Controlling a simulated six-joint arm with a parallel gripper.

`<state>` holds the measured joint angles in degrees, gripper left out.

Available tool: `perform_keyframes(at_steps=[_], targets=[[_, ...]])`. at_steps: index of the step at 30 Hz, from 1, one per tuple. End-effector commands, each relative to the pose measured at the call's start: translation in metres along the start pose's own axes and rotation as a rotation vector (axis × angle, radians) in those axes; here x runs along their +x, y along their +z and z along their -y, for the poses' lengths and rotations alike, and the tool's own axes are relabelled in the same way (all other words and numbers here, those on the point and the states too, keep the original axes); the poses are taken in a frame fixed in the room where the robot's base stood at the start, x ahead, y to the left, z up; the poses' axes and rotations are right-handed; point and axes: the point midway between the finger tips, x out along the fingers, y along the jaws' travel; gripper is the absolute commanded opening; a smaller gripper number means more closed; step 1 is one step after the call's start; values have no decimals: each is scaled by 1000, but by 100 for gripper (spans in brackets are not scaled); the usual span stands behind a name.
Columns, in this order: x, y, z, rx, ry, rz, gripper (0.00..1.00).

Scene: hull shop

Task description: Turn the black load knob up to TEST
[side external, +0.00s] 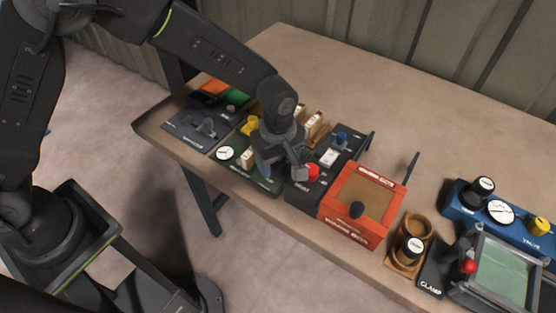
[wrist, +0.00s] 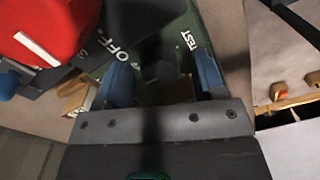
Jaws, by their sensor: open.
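My gripper (side external: 275,172) is over the dark green panel (side external: 267,184) in the side external view. In the wrist view my gripper (wrist: 160,68) is open, with one blue finger on each side of a dark knob (wrist: 160,70). The knob is shadowed, so its pointer and any contact with the fingers cannot be made out. White OFF lettering (wrist: 118,45) lies to the left of the knob, and white TEST lettering (wrist: 188,41) lies to the right. The knob is hidden behind my gripper in the side external view.
The back of the bench (side external: 330,75) is clear.

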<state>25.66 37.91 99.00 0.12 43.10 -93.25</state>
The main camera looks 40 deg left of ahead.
Motion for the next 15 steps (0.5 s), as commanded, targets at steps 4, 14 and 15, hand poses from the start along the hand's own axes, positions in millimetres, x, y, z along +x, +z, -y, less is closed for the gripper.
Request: perform_keyframes(at_steps=[4, 14, 15], targets=[[6, 0, 0, 0, 0, 0, 63], [6, 0, 0, 0, 0, 0, 55], [6, 0, 0, 0, 0, 0, 51]])
